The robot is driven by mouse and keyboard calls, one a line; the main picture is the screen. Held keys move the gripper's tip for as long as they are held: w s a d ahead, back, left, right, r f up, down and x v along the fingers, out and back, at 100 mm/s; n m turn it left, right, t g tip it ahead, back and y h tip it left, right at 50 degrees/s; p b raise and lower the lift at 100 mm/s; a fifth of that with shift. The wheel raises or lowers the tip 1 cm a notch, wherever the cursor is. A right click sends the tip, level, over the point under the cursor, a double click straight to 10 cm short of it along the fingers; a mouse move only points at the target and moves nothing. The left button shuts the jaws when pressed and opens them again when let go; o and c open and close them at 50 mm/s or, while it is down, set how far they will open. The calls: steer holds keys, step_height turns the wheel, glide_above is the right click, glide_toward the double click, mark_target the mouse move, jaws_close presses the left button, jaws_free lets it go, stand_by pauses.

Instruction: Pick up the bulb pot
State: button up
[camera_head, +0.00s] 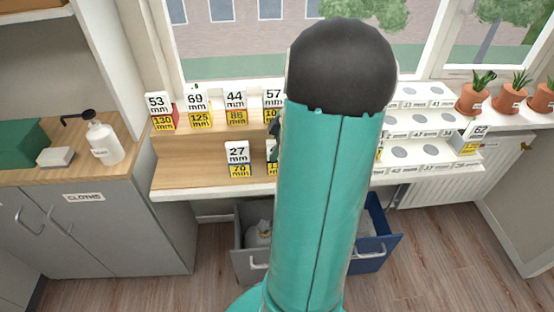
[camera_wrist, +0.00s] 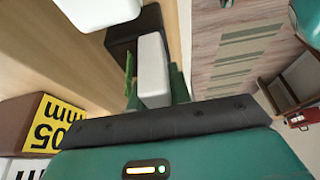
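In the head view several small blocks with white-and-yellow number labels stand on the two wooden tiers, among them "69/125" (camera_head: 198,107) with a bit of green on top and "27" (camera_head: 238,158) on the lower tier. I cannot tell which is the bulb pot. My teal arm hides part of the row and my gripper. In the wrist view my gripper (camera_wrist: 155,95) has dark green parts on both sides of a pale upright piece (camera_wrist: 153,60), with a thin green shoot (camera_wrist: 128,72) beside it. Whether the gripper grips this piece is unclear.
A brown box with a yellow "05 mm" label (camera_wrist: 45,122) stands at the wrist view's left. Terracotta pots (camera_head: 473,98) stand on the right sill. A white pump bottle (camera_head: 104,142) stands on the left counter. A grey bin (camera_head: 252,250) and a blue bin (camera_head: 378,235) are below the shelf.

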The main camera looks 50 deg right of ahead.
steer(key=shift+r, duration=0.2)
jaws_close()
steer(key=shift+r, duration=0.6)
steer(key=s+a+r, duration=0.2)
steer(key=s+r, duration=0.3)
steer(key=s, duration=0.1)
steer(key=s+a+r, duration=0.3)
steer(key=s+r, duration=0.3)
steer(key=shift+s+a+r, duration=0.25)
steer(key=shift+s+a, duration=0.1)
